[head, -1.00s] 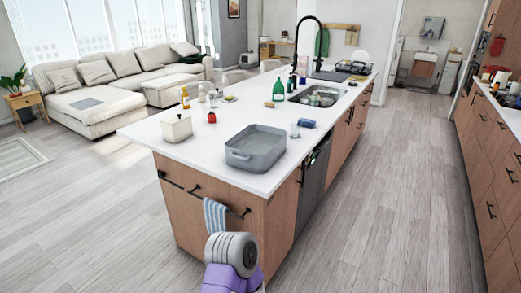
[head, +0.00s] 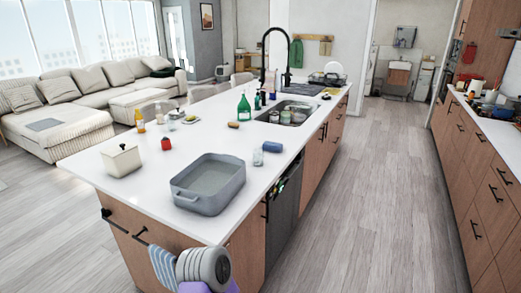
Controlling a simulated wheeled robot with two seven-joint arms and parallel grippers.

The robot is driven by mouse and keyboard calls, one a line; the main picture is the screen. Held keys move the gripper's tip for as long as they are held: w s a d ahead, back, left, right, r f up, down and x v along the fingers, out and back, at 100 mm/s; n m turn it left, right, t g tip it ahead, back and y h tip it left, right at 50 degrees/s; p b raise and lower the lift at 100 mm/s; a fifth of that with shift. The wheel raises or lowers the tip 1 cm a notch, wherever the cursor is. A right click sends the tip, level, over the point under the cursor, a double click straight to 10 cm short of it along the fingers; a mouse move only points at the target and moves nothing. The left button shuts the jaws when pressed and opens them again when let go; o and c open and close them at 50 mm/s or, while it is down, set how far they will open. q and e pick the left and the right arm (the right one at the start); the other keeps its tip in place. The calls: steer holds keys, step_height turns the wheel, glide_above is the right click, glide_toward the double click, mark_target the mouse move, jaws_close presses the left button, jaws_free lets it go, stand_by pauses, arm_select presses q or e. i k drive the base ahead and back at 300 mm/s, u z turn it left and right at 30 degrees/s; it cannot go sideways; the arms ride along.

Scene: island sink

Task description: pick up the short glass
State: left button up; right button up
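A short clear glass (head: 257,157) stands upright on the white island top, right of the grey basin and close to the right edge. A second small clear vessel (head: 172,122), perhaps also a glass, stands farther back on the left, near the orange bottle. Only a grey and purple part of my own arm shows at the bottom of the head view. Neither of my grippers is in view.
The grey basin (head: 208,184) sits near the front of the island. A blue folded item (head: 272,147) lies just behind the glass. The right aisle floor (head: 385,190) is clear.

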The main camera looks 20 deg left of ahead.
mark_target(258, 157)
steer(key=u, duration=0.25)
steer(key=i, duration=1.95)
steer(key=u, duration=0.15)
